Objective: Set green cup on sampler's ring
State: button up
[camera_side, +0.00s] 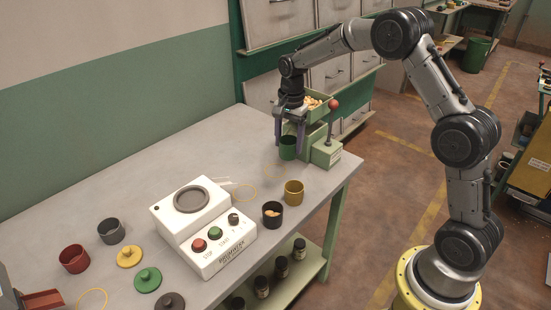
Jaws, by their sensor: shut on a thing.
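My gripper (290,143) points down at the back right of the table, its two fingers shut on the sides of the green cup (288,153). The cup is upright, in front of the green nut dispenser; I cannot tell whether its base touches the table, nor see what is inside. The white sampler (218,248) stands at the middle of the table, left of and nearer than my gripper. Its dark round ring (192,199) lies on its top with nothing on it. Red and green buttons are on its sloped front.
A green dispenser (326,153) with a red-knobbed lever (334,104) stands beside the cup. A yellow cup (293,193) and a black cup (272,215) with nuts stand right of the sampler. Red (74,259) and grey (111,231) cups and several lids lie left. The back-left table is clear.

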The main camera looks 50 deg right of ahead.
jog(key=w+f, duration=0.3)
jog(key=f, duration=0.1)
jog(key=w+d+f, duration=0.1)
jog(key=w+f, duration=0.1)
jog(key=shift+w+f, duration=0.1)
jog(key=shift+w, duration=0.25)
jog(key=shift+w+f, duration=0.15)
jog(key=shift+f, duration=1.45)
jog(key=shift+f, duration=0.1)
jog(key=o, duration=1.5)
jog(key=shift+f, duration=0.1)
jog(key=shift+c, duration=0.2)
